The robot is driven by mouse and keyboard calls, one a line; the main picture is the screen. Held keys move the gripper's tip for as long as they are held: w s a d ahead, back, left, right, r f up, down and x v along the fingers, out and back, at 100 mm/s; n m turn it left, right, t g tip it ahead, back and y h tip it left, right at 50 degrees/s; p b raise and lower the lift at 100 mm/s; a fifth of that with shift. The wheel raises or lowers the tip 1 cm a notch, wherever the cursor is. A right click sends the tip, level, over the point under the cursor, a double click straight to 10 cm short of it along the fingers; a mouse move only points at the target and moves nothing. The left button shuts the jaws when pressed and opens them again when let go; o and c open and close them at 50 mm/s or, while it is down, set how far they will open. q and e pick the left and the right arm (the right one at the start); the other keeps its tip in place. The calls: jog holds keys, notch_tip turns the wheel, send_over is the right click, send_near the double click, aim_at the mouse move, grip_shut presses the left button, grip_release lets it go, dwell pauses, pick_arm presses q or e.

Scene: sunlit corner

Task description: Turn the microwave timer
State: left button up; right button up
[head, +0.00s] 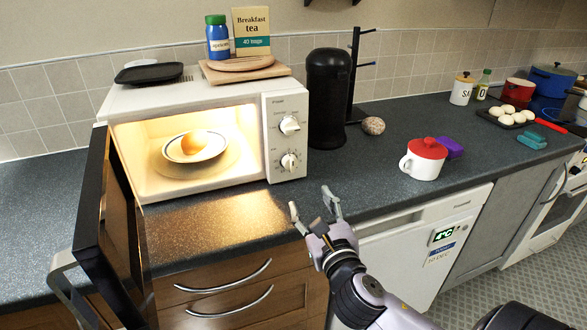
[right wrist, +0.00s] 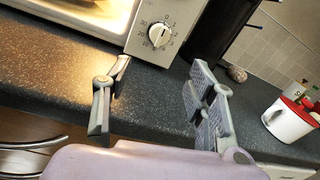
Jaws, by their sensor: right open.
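The white microwave (head: 190,96) stands on the counter with its dark door (head: 112,235) swung open to the left. Its cavity is lit, and a bowl with an orange-yellow round item (head: 195,143) sits inside. The control panel has an upper knob (head: 289,125) and a lower timer knob (head: 289,162) with a numbered scale. The timer knob also shows in the right wrist view (right wrist: 159,36). My right gripper (head: 311,200) is open and empty, in front of and below the panel, apart from the knob. Its spread fingers also show in the right wrist view (right wrist: 160,68). My left gripper is not seen.
A black canister (head: 327,98) stands close right of the microwave, with a dark mug stand (head: 354,75) behind. A red-lidded white pot (head: 424,158) and purple block (head: 450,147) are further right. The counter before the panel is clear.

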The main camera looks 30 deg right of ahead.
aim_at(293, 168)
jog(key=p+x, duration=0.1)
jog(key=x, duration=1.3)
jog(key=shift+w+f, duration=0.1)
jog(key=shift+c, duration=0.4)
jog(key=c, duration=1.1)
